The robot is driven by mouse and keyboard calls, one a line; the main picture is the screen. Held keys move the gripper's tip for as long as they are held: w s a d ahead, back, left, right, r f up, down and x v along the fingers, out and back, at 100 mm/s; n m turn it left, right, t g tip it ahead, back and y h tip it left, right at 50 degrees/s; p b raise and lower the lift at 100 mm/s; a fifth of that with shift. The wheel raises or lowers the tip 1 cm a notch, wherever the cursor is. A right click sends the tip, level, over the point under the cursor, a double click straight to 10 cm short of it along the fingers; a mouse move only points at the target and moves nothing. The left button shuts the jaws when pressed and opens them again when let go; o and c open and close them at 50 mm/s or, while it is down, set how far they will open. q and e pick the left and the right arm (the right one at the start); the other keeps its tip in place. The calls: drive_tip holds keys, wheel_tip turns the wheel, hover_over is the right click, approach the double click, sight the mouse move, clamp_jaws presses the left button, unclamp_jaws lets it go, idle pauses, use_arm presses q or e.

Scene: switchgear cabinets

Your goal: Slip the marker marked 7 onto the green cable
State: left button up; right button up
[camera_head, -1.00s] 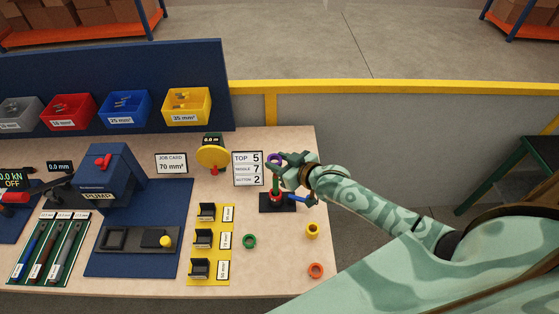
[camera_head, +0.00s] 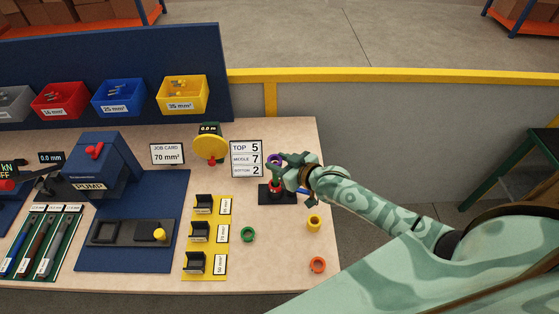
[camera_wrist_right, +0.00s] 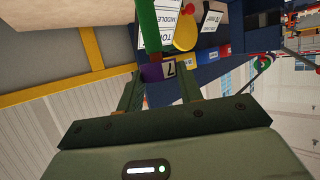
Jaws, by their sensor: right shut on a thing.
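The purple marker (camera_wrist_right: 158,72) bears a 7 in the right wrist view and sits between the fingertips of my right gripper (camera_wrist_right: 155,80). In the head view the purple marker (camera_head: 274,159) is at the top of the short cable stand. My right gripper (camera_head: 286,167) is shut on it. In the head view a short piece of green cable (camera_head: 275,177) shows below the marker. I cannot tell whether the marker is around the cable. My left gripper is not in view.
The black cable stand (camera_head: 267,197) has a red part low on it and a blue piece beside it. Green (camera_head: 248,234), yellow (camera_head: 314,223) and orange (camera_head: 317,265) rings lie on the table. A card reading TOP 5, MIDDLE 7, BOTTOM 2 (camera_head: 246,158) stands just left.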

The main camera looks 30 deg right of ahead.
drive_tip(key=shift+f+b, duration=1.1)
drive_tip(key=shift+f, duration=0.65)
drive_tip(key=o, duration=1)
drive_tip(key=p+v, duration=0.1)
drive_tip(key=v, duration=1.5)
drive_tip(key=shift+s+p, duration=0.15)
drive_tip(key=shift+p, duration=0.2)
